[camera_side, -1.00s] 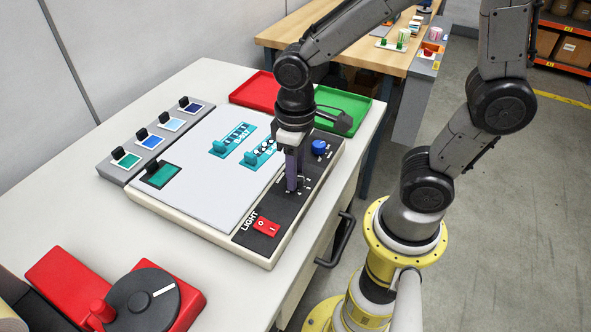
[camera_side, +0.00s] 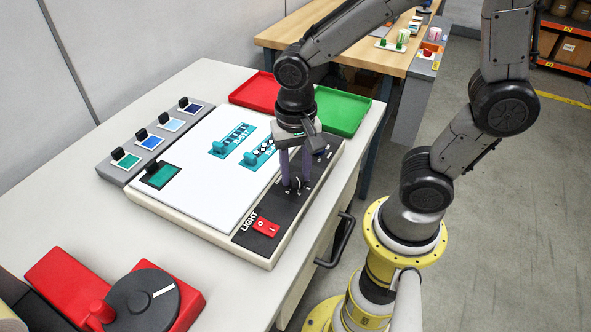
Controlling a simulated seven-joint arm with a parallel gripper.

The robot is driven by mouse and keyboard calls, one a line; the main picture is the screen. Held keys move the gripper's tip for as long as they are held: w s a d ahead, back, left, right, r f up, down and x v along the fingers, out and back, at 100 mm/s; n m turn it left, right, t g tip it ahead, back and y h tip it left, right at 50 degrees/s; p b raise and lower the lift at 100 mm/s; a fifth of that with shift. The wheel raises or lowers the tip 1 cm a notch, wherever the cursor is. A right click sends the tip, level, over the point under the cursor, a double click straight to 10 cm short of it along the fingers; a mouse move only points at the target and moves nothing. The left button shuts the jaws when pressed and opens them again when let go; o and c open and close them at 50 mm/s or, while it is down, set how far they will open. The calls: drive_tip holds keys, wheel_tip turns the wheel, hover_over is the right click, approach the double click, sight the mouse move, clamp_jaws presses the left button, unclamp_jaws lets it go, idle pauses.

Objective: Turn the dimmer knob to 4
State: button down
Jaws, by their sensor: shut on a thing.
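The dimmer knob (camera_side: 295,185) is a small dark knob on the black control strip (camera_side: 258,249) along the right side of the light panel. My gripper (camera_side: 295,187) points straight down over the strip, its two purple fingers shut on the knob, one on each side. The fingers cover much of the knob, and the scale marks around it are too small to read, so the setting it points to cannot be told. The white panel surface (camera_side: 211,185) looks brightly lit.
A red rocker switch (camera_side: 266,227) beside the word LIGHT sits in front of the knob. A blue knob, mostly hidden by my gripper, lies behind it. Red (camera_side: 255,90) and green (camera_side: 342,110) trays stand at the back. A red device with a dark dial (camera_side: 143,302) sits front left.

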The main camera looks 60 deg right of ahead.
sight(296, 176)
drive_tip(key=shift+m, duration=1.2)
drive_tip(key=c, duration=0.5)
unclamp_jaws()
wheel_tip(296, 176, up, 14)
drive_tip(key=shift+f, duration=0.1)
